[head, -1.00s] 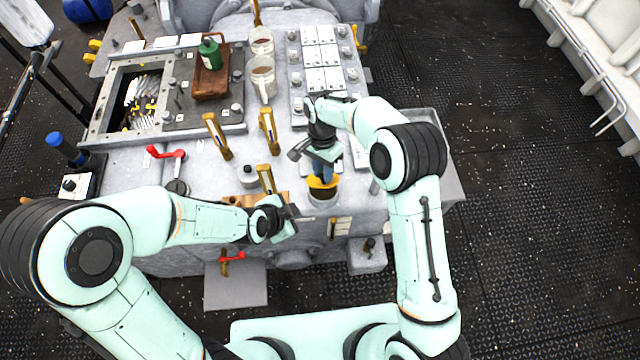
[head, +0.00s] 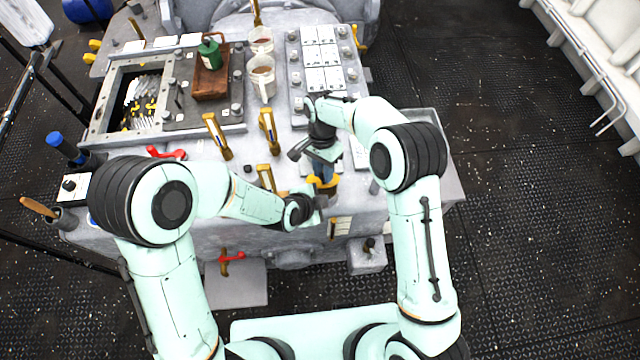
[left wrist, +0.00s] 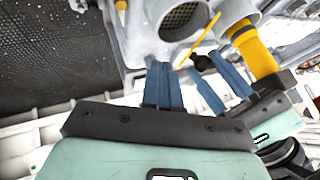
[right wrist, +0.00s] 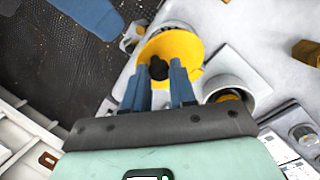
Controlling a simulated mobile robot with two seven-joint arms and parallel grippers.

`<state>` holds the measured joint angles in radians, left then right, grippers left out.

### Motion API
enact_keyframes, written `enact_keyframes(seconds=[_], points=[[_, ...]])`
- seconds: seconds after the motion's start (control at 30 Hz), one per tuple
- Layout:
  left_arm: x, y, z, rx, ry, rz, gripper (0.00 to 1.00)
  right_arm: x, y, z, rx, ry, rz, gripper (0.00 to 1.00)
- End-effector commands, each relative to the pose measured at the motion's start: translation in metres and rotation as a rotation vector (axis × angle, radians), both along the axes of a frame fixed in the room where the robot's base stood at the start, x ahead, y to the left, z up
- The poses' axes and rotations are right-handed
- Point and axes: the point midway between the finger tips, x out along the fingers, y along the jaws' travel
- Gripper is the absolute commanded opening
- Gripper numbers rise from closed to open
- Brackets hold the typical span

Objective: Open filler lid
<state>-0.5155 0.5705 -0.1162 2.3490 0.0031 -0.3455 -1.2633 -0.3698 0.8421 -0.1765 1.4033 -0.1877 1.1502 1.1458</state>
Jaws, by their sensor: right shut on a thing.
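The yellow filler lid (head: 324,184) is at the front right of the grey machine, under my right gripper (head: 322,172). In the right wrist view it is a yellow disc (right wrist: 182,46), with its dark knob between the blue fingers (right wrist: 158,82). The left wrist view shows the lid edge-on (left wrist: 211,25), tilted up beside a round filler mouth with mesh inside (left wrist: 185,20). My right gripper is shut on the knob. My left gripper (head: 317,203) is close beside the filler; its fingers (left wrist: 165,68) look shut together and empty. It hides much of the neck in the head view.
A grey ring (right wrist: 238,74) with a yellow part stands beside the lid. Brass levers (head: 268,132) and a red handle (head: 166,153) rise from the machine top. Two measuring jugs (head: 262,78) and a brown tray (head: 210,84) stand further back. The deck at right is clear.

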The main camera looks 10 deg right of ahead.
Motion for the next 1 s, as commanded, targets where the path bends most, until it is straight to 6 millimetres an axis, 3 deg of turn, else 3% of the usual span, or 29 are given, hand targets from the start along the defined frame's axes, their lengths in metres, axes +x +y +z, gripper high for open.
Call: enact_keyframes(seconds=[0.03, 0.23, 0.67, 1.0], points=[[0.012, 0.000, 0.004, -0.003, -0.007, 0.006, 0.00, 0.006, -0.003, -0.003, -0.002, -0.023, -0.006, 0.00], [0.033, -0.003, 0.007, -0.003, -0.005, 0.004, 0.00, 0.007, -0.004, -0.004, -0.002, -0.023, -0.006, 0.00], [0.038, -0.003, 0.008, -0.002, -0.004, 0.003, 0.00, 0.006, -0.003, -0.004, -0.002, -0.023, -0.006, 0.00], [0.055, -0.004, 0.016, -0.007, -0.014, 0.008, 0.00, 0.005, -0.003, -0.004, -0.002, -0.021, -0.005, 0.00]])
